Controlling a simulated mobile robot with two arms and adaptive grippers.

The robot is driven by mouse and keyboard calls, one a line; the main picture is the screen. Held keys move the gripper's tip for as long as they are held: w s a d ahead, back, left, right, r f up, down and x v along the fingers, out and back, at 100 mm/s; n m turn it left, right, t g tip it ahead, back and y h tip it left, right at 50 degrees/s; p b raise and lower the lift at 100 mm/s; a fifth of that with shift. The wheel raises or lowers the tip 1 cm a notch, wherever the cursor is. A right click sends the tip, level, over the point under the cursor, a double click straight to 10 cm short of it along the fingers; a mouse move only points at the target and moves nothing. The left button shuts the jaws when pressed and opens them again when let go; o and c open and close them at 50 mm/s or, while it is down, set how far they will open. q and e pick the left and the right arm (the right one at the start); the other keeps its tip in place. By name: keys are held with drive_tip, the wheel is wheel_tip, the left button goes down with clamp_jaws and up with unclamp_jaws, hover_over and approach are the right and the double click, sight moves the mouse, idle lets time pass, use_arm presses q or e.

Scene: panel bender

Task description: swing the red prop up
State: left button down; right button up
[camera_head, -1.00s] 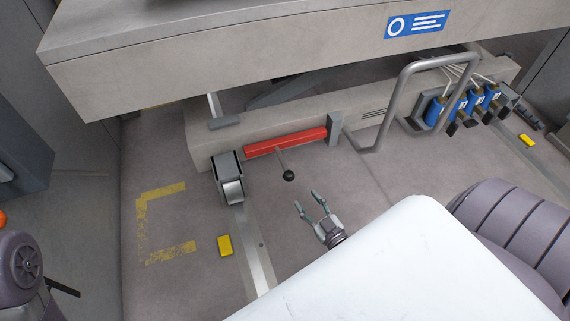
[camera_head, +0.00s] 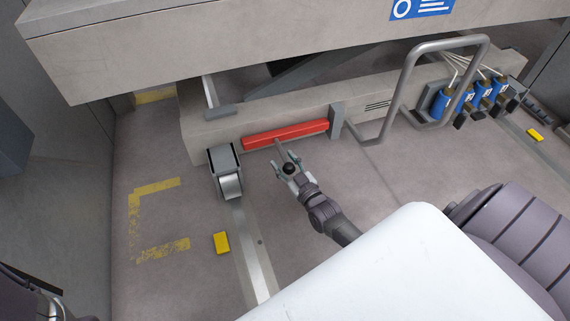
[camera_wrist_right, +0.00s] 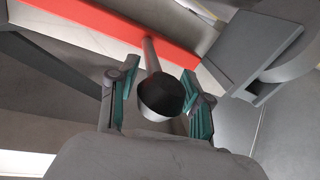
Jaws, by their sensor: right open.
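The red prop (camera_head: 285,135) is a long red bar lying along the lower front of the machine frame. A thin grey handle with a black ball knob (camera_head: 289,169) sticks out from it toward me. In the right wrist view the red bar (camera_wrist_right: 130,30) crosses the top, and the black knob (camera_wrist_right: 163,97) sits in the middle. My right gripper (camera_head: 287,167) is open, with its fingers on either side of the knob. In the right wrist view small gaps show between the knob and the fingers (camera_wrist_right: 160,100).
The machine's grey table (camera_head: 230,45) overhangs above. A yellow block (camera_head: 221,243) lies on the floor.

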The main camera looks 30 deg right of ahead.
drive_tip(key=shift+c, duration=0.2)
clamp_jaws()
